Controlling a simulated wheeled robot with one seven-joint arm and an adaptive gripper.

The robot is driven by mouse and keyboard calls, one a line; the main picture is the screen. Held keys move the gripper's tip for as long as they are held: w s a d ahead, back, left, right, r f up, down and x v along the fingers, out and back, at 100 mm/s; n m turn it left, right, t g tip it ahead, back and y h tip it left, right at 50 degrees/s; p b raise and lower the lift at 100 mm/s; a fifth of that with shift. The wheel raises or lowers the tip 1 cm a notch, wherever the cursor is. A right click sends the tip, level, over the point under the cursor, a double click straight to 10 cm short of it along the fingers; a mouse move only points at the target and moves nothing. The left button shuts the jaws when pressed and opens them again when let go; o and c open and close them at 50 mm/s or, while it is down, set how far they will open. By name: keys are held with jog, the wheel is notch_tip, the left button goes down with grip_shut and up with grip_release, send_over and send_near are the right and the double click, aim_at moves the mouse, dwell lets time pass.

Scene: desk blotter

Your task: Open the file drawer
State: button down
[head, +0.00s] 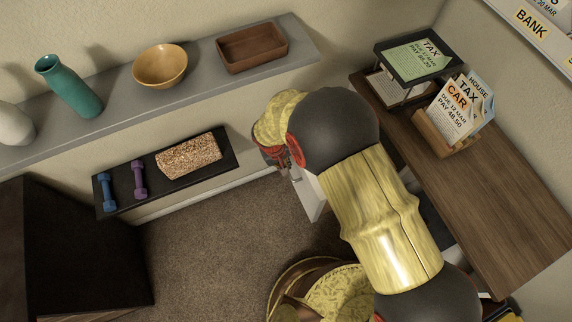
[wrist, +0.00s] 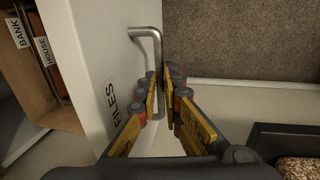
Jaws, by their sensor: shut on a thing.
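The file drawer's white front (wrist: 88,50) fills the left middle of the wrist view and carries a FILES label (wrist: 111,101). A bent metal bar handle (wrist: 145,33) stands out from it. My gripper (wrist: 160,82) is shut on this handle, with its yellow and dark fingers on either side of the bar; the lower part of the bar is partly hidden by the fingers. In the head view, my gripper (head: 277,158) is mostly hidden behind my arm, beside a white panel edge (head: 311,196). I cannot tell how far the drawer stands out.
A wooden desk (head: 500,200) is at the right. A low dark mat (head: 222,160) with dumbbells lies near the wall. Carpet (head: 215,245) is clear in the middle.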

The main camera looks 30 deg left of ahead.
jog(key=c, duration=2)
grip_release()
jog(key=shift+o, duration=0.4)
notch_tip(320, 180, up, 12)
jog(key=s+a, duration=0.1)
jog(key=s, duration=0.1)
jog(key=shift+a+f, duration=0.15)
jog(key=shift+a, duration=0.05)
jog(key=shift+w, duration=0.1)
